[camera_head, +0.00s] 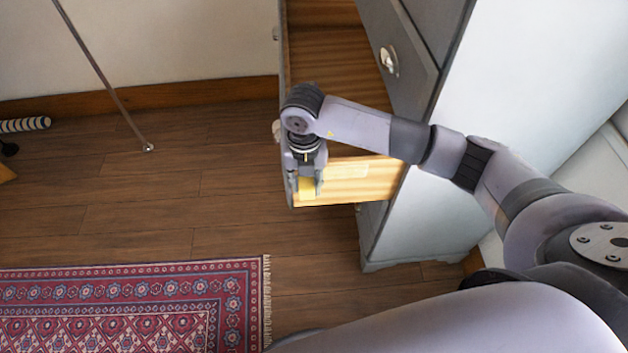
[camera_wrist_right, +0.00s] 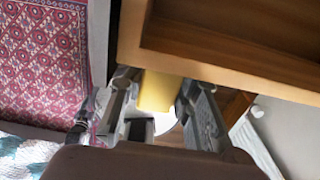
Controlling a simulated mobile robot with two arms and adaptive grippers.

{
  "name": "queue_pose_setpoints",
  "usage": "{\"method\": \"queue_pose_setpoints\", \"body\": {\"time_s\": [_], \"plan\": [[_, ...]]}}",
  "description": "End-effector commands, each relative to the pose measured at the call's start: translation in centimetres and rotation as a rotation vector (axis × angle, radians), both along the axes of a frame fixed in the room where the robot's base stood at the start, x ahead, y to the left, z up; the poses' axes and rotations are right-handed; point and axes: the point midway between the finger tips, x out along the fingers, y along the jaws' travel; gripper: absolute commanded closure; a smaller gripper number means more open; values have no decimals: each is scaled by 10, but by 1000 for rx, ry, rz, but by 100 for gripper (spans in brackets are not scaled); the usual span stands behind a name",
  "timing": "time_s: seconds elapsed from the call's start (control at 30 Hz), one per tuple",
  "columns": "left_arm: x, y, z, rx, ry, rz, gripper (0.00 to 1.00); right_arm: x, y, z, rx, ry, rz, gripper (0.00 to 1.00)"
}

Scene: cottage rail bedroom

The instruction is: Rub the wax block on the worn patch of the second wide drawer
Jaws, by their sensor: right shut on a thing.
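My right gripper (camera_head: 306,190) is shut on the yellow wax block (camera_head: 307,188), which also shows between its fingers in the right wrist view (camera_wrist_right: 156,91). The open wide drawer (camera_head: 385,183) sticks out of the grey dresser, its wooden side facing me. A paler patch, seemingly the worn patch (camera_head: 347,170), lies on that side, right of the block. The block is at the drawer side's outer end, by the front. In the right wrist view the block is close against the drawer's edge (camera_wrist_right: 130,40); I cannot tell whether they touch. My left gripper is not in view.
The grey dresser (camera_head: 430,215) stands at the right, with a knob (camera_head: 389,61) on a higher drawer. A red patterned rug (camera_head: 130,310) lies at lower left. A thin pole (camera_head: 100,75) stands at upper left. The wooden floor (camera_head: 190,210) between is clear.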

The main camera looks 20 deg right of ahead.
Motion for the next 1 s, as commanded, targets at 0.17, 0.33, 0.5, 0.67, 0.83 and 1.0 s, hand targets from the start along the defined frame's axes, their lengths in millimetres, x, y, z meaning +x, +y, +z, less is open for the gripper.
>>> {"method": "queue_pose_setpoints", "body": {"time_s": [0.17, 0.33, 0.5, 0.67, 0.83, 1.0], "plan": [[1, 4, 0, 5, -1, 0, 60, 2, 1, 1, 0, -3, -1, 93], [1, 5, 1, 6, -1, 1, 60, 0, 2, 1, 0, -3, -1, 93], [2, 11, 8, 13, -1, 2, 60, -15, 5, 2, -2, -3, 1, 93], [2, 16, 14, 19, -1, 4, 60, -31, 10, 2, 1, -1, 2, 93], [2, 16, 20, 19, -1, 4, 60, -48, 15, 2, 0, -1, 2, 93], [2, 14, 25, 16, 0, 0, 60, -64, 20, 2, 0, 0, 2, 93]]}}
